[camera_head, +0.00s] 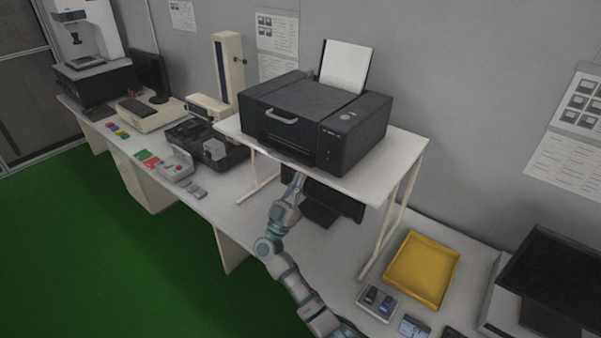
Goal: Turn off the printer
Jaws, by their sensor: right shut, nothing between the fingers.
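The black printer (315,117) stands on a white raised shelf (402,150) above the long desk, with a sheet of white paper upright at its back. Its front has a grey handle on the left part, and small controls show near its right front corner. My right gripper (299,178) is shut and empty. It points up just below the shelf's front edge, under the printer's front; I cannot tell whether it touches the shelf. My left gripper is not in view.
Under the shelf stands a dark monitor (322,200), close behind my right gripper. A yellow tray (423,270) and small devices (377,300) lie to the right. An open black case (208,148) is left of the shelf. Green floor (130,235) is clear in front.

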